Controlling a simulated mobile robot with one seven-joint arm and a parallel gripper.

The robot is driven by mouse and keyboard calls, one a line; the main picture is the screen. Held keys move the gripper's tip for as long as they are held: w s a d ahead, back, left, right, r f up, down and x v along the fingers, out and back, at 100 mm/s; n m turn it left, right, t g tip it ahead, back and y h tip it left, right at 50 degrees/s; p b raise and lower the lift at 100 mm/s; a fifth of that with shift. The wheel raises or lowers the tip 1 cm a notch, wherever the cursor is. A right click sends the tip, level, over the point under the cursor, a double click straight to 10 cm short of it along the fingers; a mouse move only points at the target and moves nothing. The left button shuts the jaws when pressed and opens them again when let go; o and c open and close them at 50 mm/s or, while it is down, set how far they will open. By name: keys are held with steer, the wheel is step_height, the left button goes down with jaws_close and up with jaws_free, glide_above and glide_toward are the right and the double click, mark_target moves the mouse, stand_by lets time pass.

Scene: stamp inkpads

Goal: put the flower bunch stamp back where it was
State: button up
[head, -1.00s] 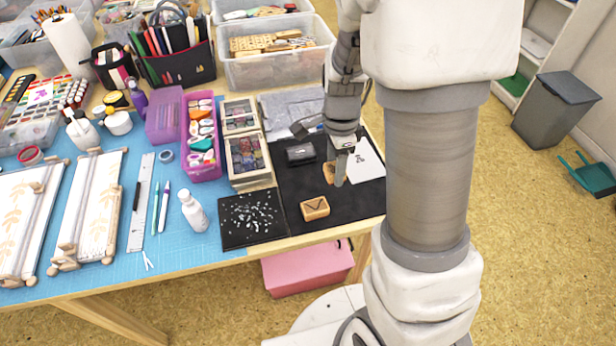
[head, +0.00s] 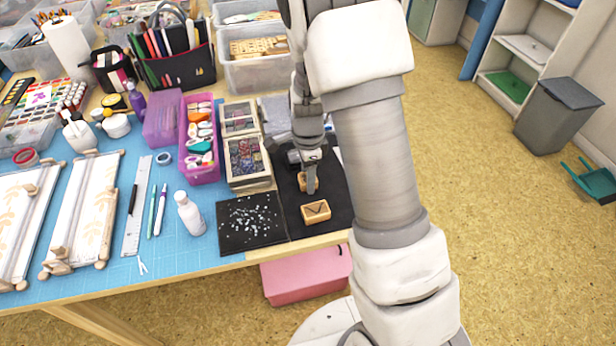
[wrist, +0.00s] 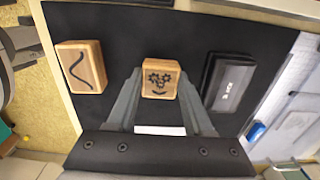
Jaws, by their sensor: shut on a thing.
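The flower bunch stamp (wrist: 160,83) is a small wooden block with a dark flower and stem drawing on its top. It sits between the fingertips of my gripper (wrist: 158,92), which is shut on it. In the head view the stamp (head: 311,184) shows beside the finger of my gripper (head: 311,188), over the black mat (head: 336,221). I cannot tell whether it touches the mat. A second wooden stamp with a curved line (wrist: 82,66) lies apart on the mat, nearer the table's front edge in the head view (head: 315,211). A black inkpad (wrist: 228,82) lies on the other side.
A dark sheet with pale specks (head: 250,222) lies left of the mat. Stacked framed boxes (head: 246,160) and a purple tray (head: 201,165) stand behind it. A white bottle (head: 190,214) stands further left. Bare mat shows between the two stamps.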

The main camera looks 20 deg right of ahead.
steer(key=shift+f, duration=0.15)
steer(key=o, duration=1.2)
steer(key=shift+o, duration=0.2)
step_height(320, 180, up, 13)
steer(key=p, duration=0.3)
steer(key=s+r+n+t, duration=0.5)
steer(key=s+r+n, duration=1.1)
steer(key=s+n, duration=0.2)
steer(key=shift+s+r+t, duration=0.3)
steer(key=shift+s+r, duration=0.05)
steer(key=shift+s, duration=0.9)
